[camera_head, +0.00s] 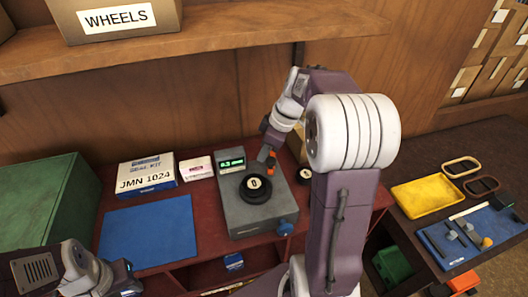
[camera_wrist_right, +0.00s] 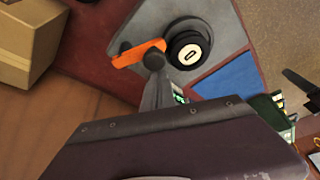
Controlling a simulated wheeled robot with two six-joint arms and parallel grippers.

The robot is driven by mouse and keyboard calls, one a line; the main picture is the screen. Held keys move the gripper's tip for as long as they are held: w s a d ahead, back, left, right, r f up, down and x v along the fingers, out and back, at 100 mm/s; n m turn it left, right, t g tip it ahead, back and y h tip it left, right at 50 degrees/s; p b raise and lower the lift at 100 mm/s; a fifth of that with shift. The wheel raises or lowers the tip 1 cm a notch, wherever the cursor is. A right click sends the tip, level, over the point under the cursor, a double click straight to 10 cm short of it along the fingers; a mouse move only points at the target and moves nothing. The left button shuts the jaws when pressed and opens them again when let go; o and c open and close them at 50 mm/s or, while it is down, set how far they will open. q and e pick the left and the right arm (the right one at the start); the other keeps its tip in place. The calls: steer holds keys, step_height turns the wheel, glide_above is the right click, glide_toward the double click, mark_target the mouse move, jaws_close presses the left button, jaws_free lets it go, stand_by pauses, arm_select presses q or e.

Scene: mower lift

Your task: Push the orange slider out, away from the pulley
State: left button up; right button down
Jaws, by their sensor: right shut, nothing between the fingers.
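The grey gauge device (camera_head: 255,214) stands on the red bench with a black pulley (camera_head: 257,189) on top, marked 0. The pulley also shows in the right wrist view (camera_wrist_right: 188,52). The orange slider (camera_wrist_right: 138,54) lies beside the pulley, to its left in that view. In the head view only a small part of the slider (camera_head: 271,161) shows behind the pulley. My right gripper (camera_wrist_right: 154,62) is shut and empty, its tip over the slider's pulley-side end; I cannot tell whether they touch. My left gripper (camera_head: 127,281) is low at the left, its jaws unclear.
The device has a green display (camera_head: 232,162) and a blue knob (camera_head: 284,229). A blue mat (camera_head: 148,235), a seal kit box (camera_head: 147,174) and a green case (camera_head: 45,200) are to the left. A yellow tray (camera_head: 430,197) is at right. A shelf (camera_head: 220,45) overhangs the bench.

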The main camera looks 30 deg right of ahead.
steer(key=shift+s+d+f+n+b, duration=0.15)
steer(key=shift+s+d+n+b, duration=0.2)
steer(key=shift+n, duration=0.55)
steer(key=shift+s+d+n+g+y, duration=0.4)
steer(key=shift+n+g, duration=0.1)
steer(key=shift+n, duration=0.5)
steer(key=shift+s+d+b, duration=0.15)
steer(key=shift+d+b, duration=0.05)
steer(key=shift+b, duration=0.15)
